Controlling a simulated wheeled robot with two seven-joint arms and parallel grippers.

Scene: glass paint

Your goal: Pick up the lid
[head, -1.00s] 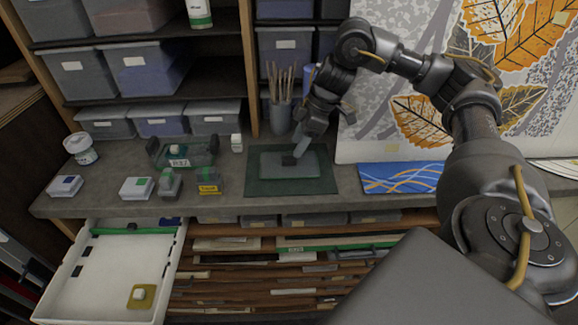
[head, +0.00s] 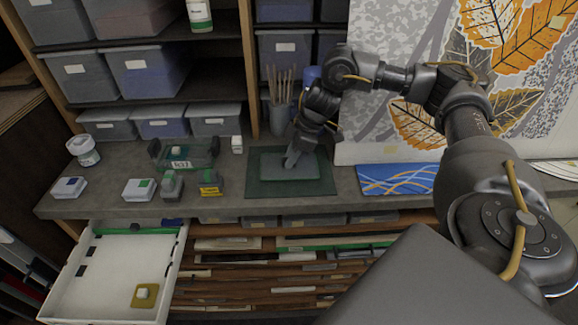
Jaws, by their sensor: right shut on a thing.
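A flat grey rectangular lid (head: 308,169) lies on a dark green mat (head: 262,187) on the workbench. My right gripper (head: 291,162) points down at the middle of the lid. It is shut on the lid's small dark handle, which the fingers now mostly hide. The lid looks level and I cannot see a gap between it and the mat. My left gripper is not in view.
A cup of brushes (head: 280,112) stands behind the mat. Left of it are a green-grey tray (head: 205,160), small boxes (head: 139,190) and a white tub (head: 84,150). A blue patterned panel (head: 398,178) lies to the right. An open white drawer (head: 108,270) juts out below.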

